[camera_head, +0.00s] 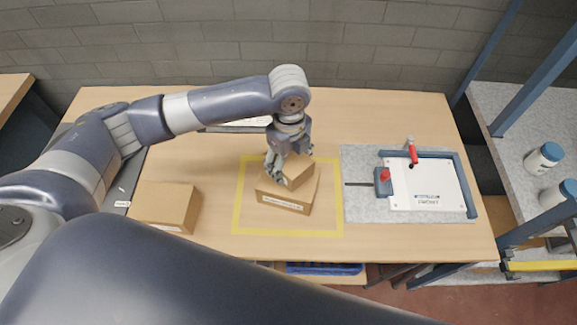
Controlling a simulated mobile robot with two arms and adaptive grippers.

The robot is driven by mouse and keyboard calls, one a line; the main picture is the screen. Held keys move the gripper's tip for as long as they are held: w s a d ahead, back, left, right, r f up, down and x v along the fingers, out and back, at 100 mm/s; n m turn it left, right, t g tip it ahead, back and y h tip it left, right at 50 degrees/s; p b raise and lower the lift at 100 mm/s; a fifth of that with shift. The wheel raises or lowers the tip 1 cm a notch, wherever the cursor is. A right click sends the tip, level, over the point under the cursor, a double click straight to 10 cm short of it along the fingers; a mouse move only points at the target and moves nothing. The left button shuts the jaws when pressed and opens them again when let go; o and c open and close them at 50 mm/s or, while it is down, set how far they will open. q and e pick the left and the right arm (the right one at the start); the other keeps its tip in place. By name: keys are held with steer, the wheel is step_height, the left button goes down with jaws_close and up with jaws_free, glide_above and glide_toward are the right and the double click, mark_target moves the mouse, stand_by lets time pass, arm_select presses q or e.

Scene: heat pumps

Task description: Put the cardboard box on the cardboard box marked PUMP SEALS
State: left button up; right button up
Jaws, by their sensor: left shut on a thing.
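My left gripper (287,172) points down and is shut on a small plain cardboard box (292,172). Its fingers cover part of the small box. The small box is over the top of a larger cardboard box (300,203) with a white label on its front, inside a yellow taped square. I cannot tell whether the two boxes touch. The label's print is too small to read. Another cardboard box (165,203) stands to the left, with a white label low on its front, partly hidden by my arm. My right gripper is not in view.
The wooden table (400,115) has free room at the back. On the right, a grey mat (358,158) holds a white panel (430,187) in a blue fixture with red clamps. A shelf with white jars (543,158) stands beyond. A blue tray (325,268) shows below the front edge.

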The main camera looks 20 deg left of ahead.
mark_target(288, 158)
arm_select(q)
step_height(288, 158, down, 3)
steer(key=shift+f+p, duration=0.1)
steer(key=shift+p, duration=0.4)
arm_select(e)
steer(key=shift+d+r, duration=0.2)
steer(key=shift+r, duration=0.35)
arm_select(q)
steer(key=shift+f, duration=0.15)
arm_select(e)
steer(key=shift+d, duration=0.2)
arm_select(q)
steer(key=o, duration=1.1)
steer(key=shift+o, duration=0.2)
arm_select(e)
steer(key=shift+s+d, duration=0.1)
arm_select(q)
step_height(288, 158, up, 11)
steer(key=shift+b, duration=1.25)
steer(key=shift+r, duration=0.65)
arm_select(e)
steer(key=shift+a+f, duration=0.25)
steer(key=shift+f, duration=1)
